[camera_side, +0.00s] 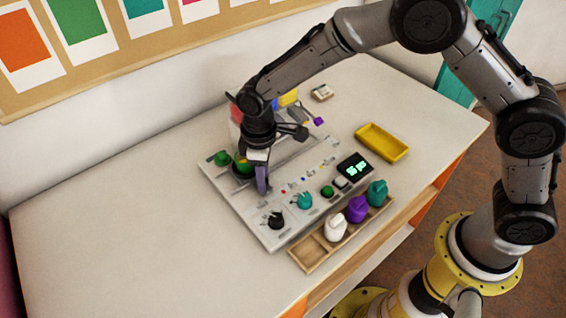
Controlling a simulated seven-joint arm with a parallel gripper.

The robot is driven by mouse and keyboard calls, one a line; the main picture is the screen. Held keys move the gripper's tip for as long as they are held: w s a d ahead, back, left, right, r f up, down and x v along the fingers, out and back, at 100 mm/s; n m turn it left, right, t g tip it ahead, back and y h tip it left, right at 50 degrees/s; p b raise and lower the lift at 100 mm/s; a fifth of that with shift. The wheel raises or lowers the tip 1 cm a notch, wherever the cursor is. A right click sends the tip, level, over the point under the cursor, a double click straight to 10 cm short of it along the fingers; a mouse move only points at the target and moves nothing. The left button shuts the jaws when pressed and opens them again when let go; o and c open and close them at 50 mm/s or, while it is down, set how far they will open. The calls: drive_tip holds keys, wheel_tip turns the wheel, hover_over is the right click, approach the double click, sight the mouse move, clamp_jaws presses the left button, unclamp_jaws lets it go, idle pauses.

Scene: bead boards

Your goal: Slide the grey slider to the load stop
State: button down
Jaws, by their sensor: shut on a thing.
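A light grey panel board (276,234) lies on the table, with a long groove running across it. My gripper (260,168) points down over the left part of the board, at the near end of the groove. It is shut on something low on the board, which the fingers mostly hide. A grey-purple upright piece (262,182) shows at the fingertips; I cannot tell for sure whether it is the grey slider or a finger. The load stop cannot be made out.
A wooden tray (309,257) holds white, purple and teal pieces in front. A yellow tray (382,142) sits right. The table's left side is clear.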

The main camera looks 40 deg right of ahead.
drive_tip(key=shift+a+r, duration=0.1)
drive_tip(key=shift+a, duration=1.6)
drive_tip(key=c, duration=0.6)
unclamp_jaws()
drive_tip(key=shift+r, duration=0.1)
wheel_tip(320, 180, up, 14)
drive_tip(key=shift+f, duration=0.25)
